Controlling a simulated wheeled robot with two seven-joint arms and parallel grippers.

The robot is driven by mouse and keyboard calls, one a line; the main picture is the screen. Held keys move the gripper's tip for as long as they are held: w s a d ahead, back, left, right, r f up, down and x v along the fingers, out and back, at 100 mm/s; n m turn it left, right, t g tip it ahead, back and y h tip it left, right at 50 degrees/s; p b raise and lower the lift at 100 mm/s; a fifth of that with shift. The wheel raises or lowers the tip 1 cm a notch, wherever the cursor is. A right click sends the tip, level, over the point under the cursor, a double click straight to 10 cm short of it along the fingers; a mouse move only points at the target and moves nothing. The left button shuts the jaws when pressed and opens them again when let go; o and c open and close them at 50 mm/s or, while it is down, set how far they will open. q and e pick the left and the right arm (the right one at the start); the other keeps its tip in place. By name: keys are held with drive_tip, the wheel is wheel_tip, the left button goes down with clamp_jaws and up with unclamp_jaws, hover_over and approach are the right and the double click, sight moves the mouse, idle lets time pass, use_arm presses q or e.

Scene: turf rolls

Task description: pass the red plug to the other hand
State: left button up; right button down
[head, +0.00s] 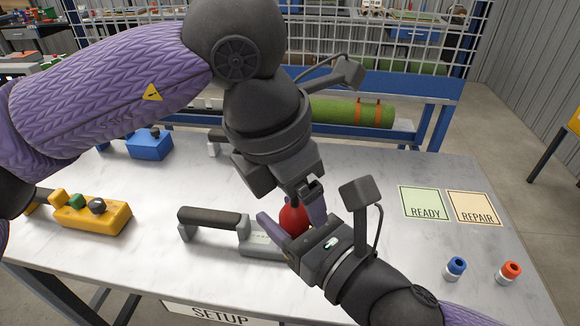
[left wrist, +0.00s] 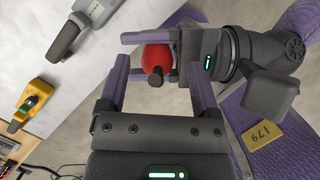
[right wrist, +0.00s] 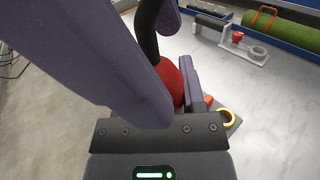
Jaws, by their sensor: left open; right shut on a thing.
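The red plug (head: 293,218) is a rounded red piece with a dark stem. My right gripper (head: 294,217) is shut on it above the table; the plug also shows between that gripper's fingers in the right wrist view (right wrist: 170,82). My left gripper (left wrist: 157,75) is open, its two purple fingers on either side of the plug's dark stem in the left wrist view. The red body of the plug (left wrist: 157,58) lies just beyond or between those fingertips; I cannot tell whether they touch it. In the head view my left gripper's fingers are partly hidden behind its own wrist.
Under the grippers a grey device with a dark handle (head: 212,218) lies on the pale table (head: 390,270). A yellow box (head: 92,217) and a blue box (head: 150,146) stand left. READY (head: 424,202) and REPAIR (head: 474,207) mats and blue (head: 455,268) and orange-red (head: 508,272) plugs are right.

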use_arm(q)
drive_tip(key=shift+c, duration=0.3)
clamp_jaws()
